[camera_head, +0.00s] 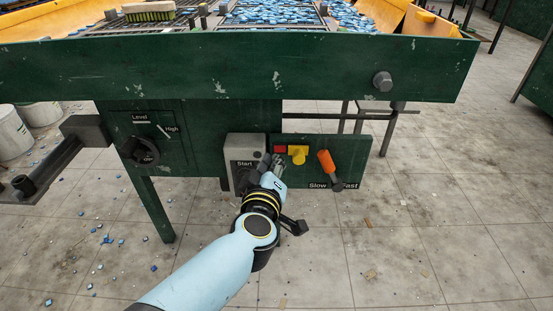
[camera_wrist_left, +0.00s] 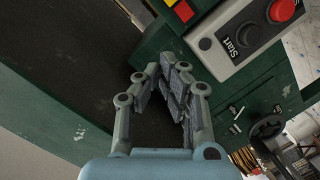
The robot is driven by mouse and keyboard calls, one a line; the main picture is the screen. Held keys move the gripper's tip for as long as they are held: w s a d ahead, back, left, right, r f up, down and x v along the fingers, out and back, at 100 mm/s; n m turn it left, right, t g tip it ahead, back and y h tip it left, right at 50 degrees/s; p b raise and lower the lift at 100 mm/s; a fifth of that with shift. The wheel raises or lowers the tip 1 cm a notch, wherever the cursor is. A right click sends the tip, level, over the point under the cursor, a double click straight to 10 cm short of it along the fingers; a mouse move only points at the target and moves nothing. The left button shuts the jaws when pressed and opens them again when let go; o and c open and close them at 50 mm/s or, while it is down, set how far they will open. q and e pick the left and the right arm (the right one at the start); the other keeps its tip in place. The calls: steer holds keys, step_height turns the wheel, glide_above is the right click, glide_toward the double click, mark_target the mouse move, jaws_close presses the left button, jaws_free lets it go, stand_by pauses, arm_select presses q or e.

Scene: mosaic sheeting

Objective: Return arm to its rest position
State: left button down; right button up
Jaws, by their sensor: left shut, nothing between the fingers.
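My left arm reaches in from the lower left in the head view. Its left gripper (camera_head: 271,163) is in front of the grey start box (camera_head: 243,148) and partly covers it. In the wrist view the fingers of the left gripper (camera_wrist_left: 174,68) are together with nothing between them. The start box (camera_wrist_left: 222,58), with a red button (camera_wrist_left: 283,10) and a black button, is beyond the fingertips there. I cannot tell from these views whether the fingers touch anything. My right gripper is not in view.
A green machine frame (camera_head: 250,68) spans the view above the gripper. An orange lever (camera_head: 326,161), a yellow switch (camera_head: 298,153) and a black level knob (camera_head: 141,151) sit near it. White buckets (camera_head: 12,133) stand at left. The tiled floor at lower right is mostly clear.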

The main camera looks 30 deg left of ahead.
arm_select(q)
steer(key=s+f+m+g+h+p, duration=0.3)
steer(key=s+f+m+g+h, duration=0.5)
steer(key=s+f, duration=1.55)
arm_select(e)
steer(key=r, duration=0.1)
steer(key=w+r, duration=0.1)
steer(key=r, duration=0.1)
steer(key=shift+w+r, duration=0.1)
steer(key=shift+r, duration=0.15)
arm_select(q)
steer(key=s+a+f+m+g+y, duration=0.1)
steer(key=s+f+m+g, duration=0.2)
steer(key=s, duration=1)
steer(key=s+a+f+m+g+y, duration=0.1)
steer(key=s+f, duration=0.5)
steer(key=s, duration=0.7)
steer(key=shift+a+f+m+g, duration=0.15)
steer(key=shift+a+m+g, duration=0.5)
steer(key=shift+m+g, duration=0.5)
